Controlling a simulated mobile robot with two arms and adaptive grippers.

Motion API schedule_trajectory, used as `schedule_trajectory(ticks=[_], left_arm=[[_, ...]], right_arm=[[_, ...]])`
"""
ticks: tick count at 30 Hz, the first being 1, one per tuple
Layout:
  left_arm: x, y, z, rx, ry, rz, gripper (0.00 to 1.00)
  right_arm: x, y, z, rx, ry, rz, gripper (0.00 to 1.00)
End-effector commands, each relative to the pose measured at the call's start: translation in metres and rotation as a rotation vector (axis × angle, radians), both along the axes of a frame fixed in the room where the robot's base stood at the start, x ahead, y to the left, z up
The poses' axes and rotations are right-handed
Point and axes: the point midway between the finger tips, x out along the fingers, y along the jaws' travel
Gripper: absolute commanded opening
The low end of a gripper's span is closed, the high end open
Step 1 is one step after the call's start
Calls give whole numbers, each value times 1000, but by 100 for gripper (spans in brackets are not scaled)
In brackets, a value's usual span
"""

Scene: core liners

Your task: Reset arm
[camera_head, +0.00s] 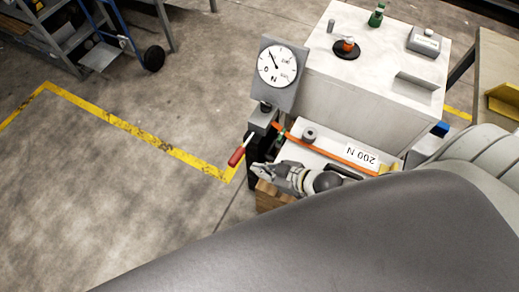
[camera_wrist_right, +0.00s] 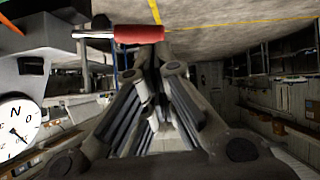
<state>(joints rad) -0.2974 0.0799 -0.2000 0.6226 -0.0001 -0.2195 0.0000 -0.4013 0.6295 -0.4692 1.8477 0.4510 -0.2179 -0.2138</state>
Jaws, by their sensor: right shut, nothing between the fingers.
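My right gripper (camera_head: 256,168) is shut and empty beside the test stand, pointing left in the head view. In the wrist view its fingers (camera_wrist_right: 155,62) are closed together. A lever with a red handle (camera_head: 236,157) sticks out from the stand's dark post, just left of and above the fingertips. In the wrist view the red handle (camera_wrist_right: 138,34) lies across, beyond the fingertips; I cannot tell whether they touch. A round dial gauge (camera_head: 278,65) is mounted above the post; it also shows in the wrist view (camera_wrist_right: 17,122). My left gripper is not in view.
Behind the gripper is a white bench (camera_head: 330,100) with a red-topped part on a black disc (camera_head: 347,48), a green item (camera_head: 377,15) and a grey box (camera_head: 425,41). A plate marked 200 N (camera_head: 361,157) lies near my arm.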

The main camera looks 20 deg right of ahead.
Motion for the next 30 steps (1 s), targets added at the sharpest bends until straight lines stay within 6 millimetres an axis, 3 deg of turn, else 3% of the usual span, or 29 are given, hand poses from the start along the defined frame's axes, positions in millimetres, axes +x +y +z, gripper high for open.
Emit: schedule_trajectory(ticks=[22, 26, 30], left_arm=[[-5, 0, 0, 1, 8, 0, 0], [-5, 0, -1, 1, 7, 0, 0], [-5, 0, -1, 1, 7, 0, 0]], right_arm=[[0, -2, -4, -4, 5, -5, 0], [1, -18, -32, -36, 40, -52, 0], [-8, -53, -92, -105, 127, -152, 0]])
